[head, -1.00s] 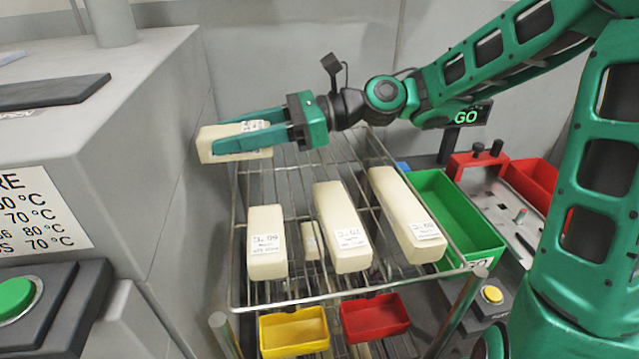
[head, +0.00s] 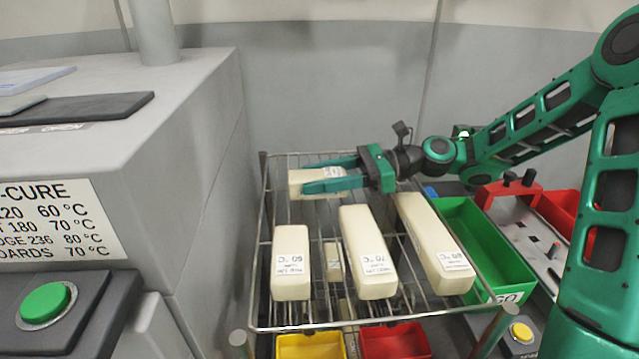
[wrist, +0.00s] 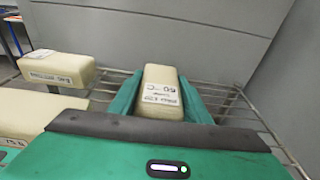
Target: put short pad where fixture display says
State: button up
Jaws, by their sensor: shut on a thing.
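My gripper (head: 335,178) is shut on a short cream pad (head: 300,184) with a white label. The pad is at the back left of the wire rack (head: 300,327); I cannot tell whether it touches the wires. In the wrist view the pad (wrist: 160,85) sits between both fingers, its label facing up. Three longer cream pads lie on the rack: a left one (head: 291,250), a middle one (head: 365,240) and a right one (head: 425,230). The fixture (head: 508,192), with red parts, stands right of the rack. Its display is mostly hidden behind my arm; only a green glow (head: 463,131) shows.
A green bin (head: 465,215) marked GO stands right of the rack. A yellow bin (head: 310,346) and red bin (head: 395,342) sit below its front. A small cream block (head: 333,262) shows under the wires. The grey oven (head: 195,150) walls the left side.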

jog(key=shift+f, duration=0.65)
jog(key=o, duration=1)
